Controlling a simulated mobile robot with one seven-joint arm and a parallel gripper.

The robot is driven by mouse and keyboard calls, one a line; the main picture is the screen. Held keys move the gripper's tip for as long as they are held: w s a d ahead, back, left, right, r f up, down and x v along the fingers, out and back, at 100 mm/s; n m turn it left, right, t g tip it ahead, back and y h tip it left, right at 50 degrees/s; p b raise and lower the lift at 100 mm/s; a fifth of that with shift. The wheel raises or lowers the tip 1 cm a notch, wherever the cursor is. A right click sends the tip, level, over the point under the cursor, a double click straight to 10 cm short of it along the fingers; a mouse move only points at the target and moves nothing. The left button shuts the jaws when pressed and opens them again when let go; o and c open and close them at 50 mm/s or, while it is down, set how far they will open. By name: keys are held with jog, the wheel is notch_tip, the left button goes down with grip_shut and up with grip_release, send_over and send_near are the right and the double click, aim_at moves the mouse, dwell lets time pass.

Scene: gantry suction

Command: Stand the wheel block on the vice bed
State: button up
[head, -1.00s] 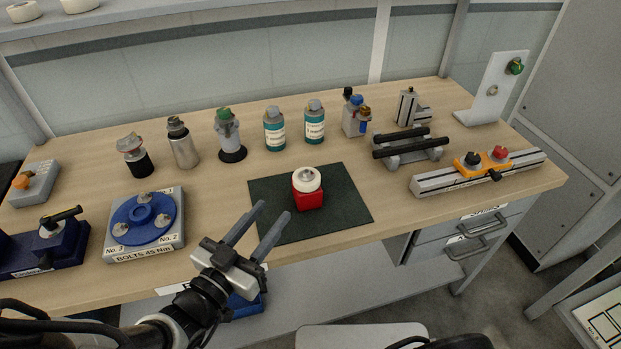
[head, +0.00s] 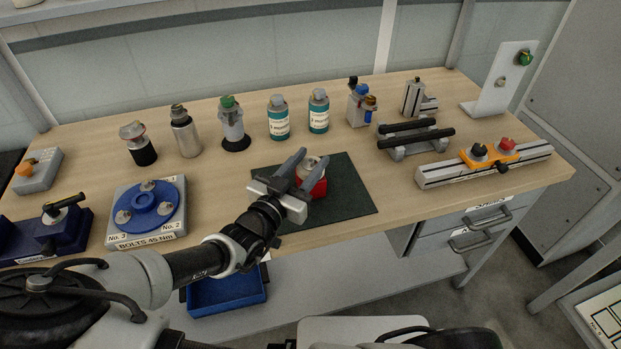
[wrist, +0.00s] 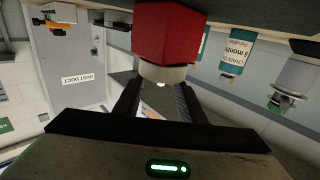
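The wheel block, a red block (head: 319,188) with a white wheel on top, stands upright on the dark green mat. Its wheel also shows in the wrist view (wrist: 163,73), where the picture is upside down. My gripper (head: 305,168) is open, its fingers pointing at the wheel from the front left. In the wrist view the wheel lies just at or beyond the fingertips; I cannot tell if they touch it. My gripper hides part of the block in the head view. The vice bed seems to be the grey bed with two black bars (head: 397,154), empty on top; I cannot tell surely.
The dark mat (head: 352,203) is otherwise clear. A rail with an orange clamp (head: 437,178) lies right. Teal bottles (head: 278,125), a valve fitting (head: 356,108) and a small grey angle block (head: 412,97) stand behind. A blue bolt disc plate (head: 118,239) stands left.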

jog(key=shift+w+d, duration=0.2)
jog(key=shift+w, duration=0.15)
jog(key=shift+c, duration=0.2)
grip_shut()
dwell(1.0)
jog(key=shift+r, duration=0.1)
